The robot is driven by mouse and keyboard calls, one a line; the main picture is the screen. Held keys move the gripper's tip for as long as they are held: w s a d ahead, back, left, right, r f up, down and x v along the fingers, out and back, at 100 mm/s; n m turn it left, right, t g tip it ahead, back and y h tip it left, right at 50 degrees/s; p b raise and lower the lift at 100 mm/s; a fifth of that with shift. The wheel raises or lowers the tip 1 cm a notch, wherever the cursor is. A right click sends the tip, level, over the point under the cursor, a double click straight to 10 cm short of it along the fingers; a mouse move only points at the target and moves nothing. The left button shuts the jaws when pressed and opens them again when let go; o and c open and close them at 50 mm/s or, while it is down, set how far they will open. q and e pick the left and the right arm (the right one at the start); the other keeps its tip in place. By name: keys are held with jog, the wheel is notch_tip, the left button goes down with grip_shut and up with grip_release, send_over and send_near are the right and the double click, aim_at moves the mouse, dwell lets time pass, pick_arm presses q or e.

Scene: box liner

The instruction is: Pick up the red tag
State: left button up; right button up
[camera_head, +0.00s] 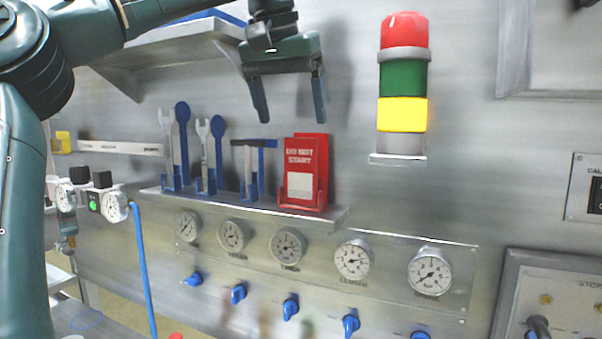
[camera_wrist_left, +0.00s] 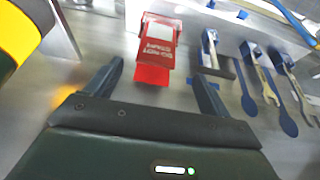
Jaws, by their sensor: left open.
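The red tag (camera_head: 302,172) stands upright in a red holder at the right end of a metal shelf. It carries white "DO NOT START" lettering and a white panel. My left gripper (camera_head: 292,118) is open and empty, above the tag and slightly to its left in the head view. In the left wrist view the tag (camera_wrist_left: 153,72) lies just beyond and between the two open fingertips (camera_wrist_left: 160,78), apart from them. The wrist view shows it upside down. My right gripper is not in view.
On the shelf (camera_head: 260,212), wrenches and blue tools (camera_head: 218,140) stand left of the tag. A red, green and yellow signal light (camera_head: 403,85) is on the wall to the right. Gauges (camera_head: 288,245) and blue valves (camera_head: 291,307) sit below. An upper shelf (camera_head: 170,45) is near my left arm.

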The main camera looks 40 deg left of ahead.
aim_at(300, 149)
pick_arm(q)
jog(key=x, duration=0.6)
jog(key=shift+w+d+f, duration=0.1)
jog(key=shift+d+f, duration=0.1)
jog(key=shift+d, duration=0.05)
jog(key=c, duration=1.3)
jog(key=shift+r, duration=0.15)
